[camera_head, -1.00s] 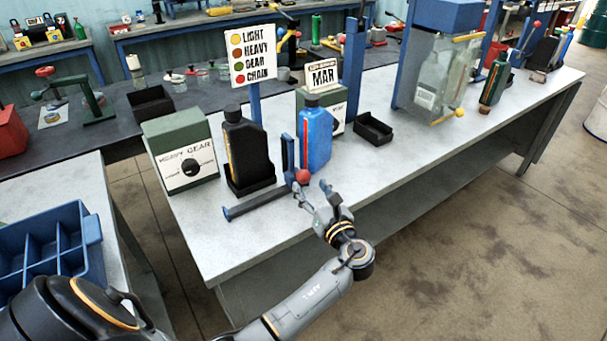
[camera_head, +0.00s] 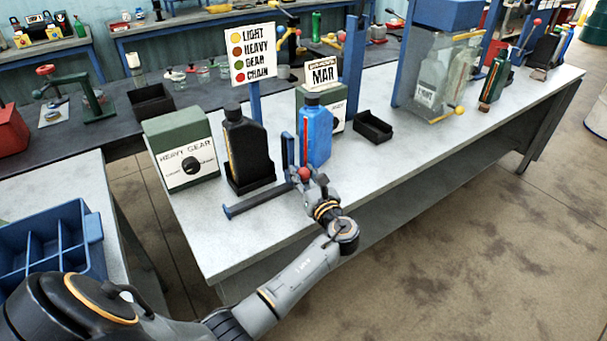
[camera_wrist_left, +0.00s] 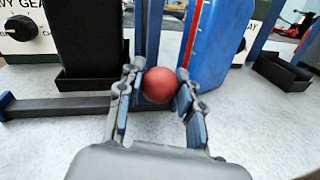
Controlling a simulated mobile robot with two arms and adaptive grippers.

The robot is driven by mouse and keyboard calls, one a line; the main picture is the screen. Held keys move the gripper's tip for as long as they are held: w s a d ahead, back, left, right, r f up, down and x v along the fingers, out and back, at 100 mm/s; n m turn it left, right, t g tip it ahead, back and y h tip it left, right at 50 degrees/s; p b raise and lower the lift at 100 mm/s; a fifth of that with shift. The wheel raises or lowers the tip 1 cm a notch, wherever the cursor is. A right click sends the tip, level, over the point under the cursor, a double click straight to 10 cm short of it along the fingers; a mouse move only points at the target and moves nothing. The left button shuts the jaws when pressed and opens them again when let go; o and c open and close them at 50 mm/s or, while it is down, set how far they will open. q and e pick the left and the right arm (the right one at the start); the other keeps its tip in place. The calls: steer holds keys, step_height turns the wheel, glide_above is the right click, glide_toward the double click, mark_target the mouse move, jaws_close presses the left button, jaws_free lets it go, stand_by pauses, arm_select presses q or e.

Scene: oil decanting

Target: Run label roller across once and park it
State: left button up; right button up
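The ball also shows large in the left wrist view (camera_wrist_left: 160,86). My left gripper (camera_head: 309,177) is at the ball, with one finger on each side of it. In the wrist view the fingers (camera_wrist_left: 160,82) are spread about as wide as the ball; firm contact is not clear. A blue bottle (camera_head: 316,135) stands close behind the ball, and a black bottle (camera_head: 246,148) stands in a black tray to the left. My right gripper is not in view.
A green box marked heavy gear (camera_head: 182,152) stands left of the black bottle. An empty black bin (camera_head: 373,128) lies to the right. A colour-list sign (camera_head: 252,55) stands behind. The bench front around the bar is clear. A blue divided crate (camera_head: 50,245) is at left.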

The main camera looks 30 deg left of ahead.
arm_select(q)
steer(key=shift+s+a+p, duration=0.15)
steer(key=shift+s+p, duration=0.25)
steer(key=shift+p, duration=0.1)
jaws_close()
steer(key=s+a+p, duration=0.1)
steer(key=s+p, duration=0.1)
steer(key=s+a+p, duration=0.1)
steer(key=s, duration=0.1)
steer(key=s+p, duration=0.2)
steer(key=shift+s+a+r+p, duration=0.3)
steer(key=shift+s+a+p, duration=0.05)
steer(key=shift+s+a, duration=0.05)
steer(key=s+a+p, duration=0.1)
steer(key=s, duration=0.1)
steer(key=s+a+p, duration=0.1)
steer(key=s, duration=0.2)
steer(key=s+a+p, duration=0.1)
steer(key=s+p, duration=0.1)
steer(key=s, duration=0.1)
steer(key=shift+a+f, duration=0.1)
steer(key=shift+f, duration=0.2)
steer(key=shift+s+a+f, duration=0.15)
steer(key=shift+s+a, duration=0.1)
steer(key=shift+s, duration=0.2)
steer(key=o, duration=0.9)
jaws_free()
steer(key=o, duration=0.3)
steer(key=shift+s, duration=0.2)
